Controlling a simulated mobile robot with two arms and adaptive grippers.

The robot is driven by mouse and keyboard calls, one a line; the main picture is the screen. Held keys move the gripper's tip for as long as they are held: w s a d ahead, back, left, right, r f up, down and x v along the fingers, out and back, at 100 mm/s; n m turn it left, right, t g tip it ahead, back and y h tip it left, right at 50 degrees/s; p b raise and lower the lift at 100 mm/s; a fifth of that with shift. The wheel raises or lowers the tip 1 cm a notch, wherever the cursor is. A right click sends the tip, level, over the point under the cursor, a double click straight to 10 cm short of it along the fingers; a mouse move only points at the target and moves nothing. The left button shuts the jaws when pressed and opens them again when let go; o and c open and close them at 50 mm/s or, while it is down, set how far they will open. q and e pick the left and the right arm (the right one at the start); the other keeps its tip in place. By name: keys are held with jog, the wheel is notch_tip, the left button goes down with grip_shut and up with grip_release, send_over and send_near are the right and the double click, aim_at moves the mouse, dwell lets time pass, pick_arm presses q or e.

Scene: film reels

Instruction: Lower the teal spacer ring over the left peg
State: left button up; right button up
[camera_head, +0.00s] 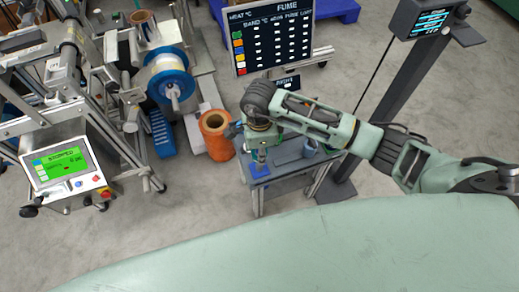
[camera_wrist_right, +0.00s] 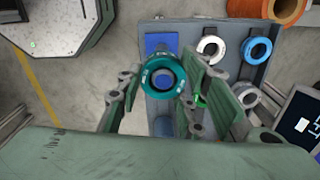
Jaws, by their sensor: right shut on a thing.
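The teal spacer ring (camera_wrist_right: 150,86) is between the fingers of my right gripper (camera_wrist_right: 160,80) in the right wrist view, its round face towards the camera. My right gripper is shut on it and holds it over the small grey table (camera_wrist_right: 157,108). In the head view my right gripper (camera_head: 260,150) is above the same table, and the ring is too small to make out. I cannot make out the left peg for certain; the ring and fingers cover part of the table. My left gripper is not in view.
A white ring (camera_wrist_right: 210,48), a blue ring (camera_wrist_right: 257,50) and a grey-white ring (camera_wrist_right: 245,95) are on the table's right side. A blue square (camera_wrist_right: 160,43) lies beyond the teal ring. An orange spool (camera_head: 214,124) stands left of the table; a dark post (camera_head: 388,90) stands right.

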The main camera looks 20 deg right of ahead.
jog(key=shift+f, duration=0.15)
jog(key=shift+f+b, duration=0.75)
jog(key=shift+b, duration=0.1)
jog(key=shift+f+b, duration=0.45)
jog(key=shift+f, duration=0.05)
jog(key=o, duration=1.3)
notch_tip(320, 180, up, 8)
jog(key=shift+r, duration=0.1)
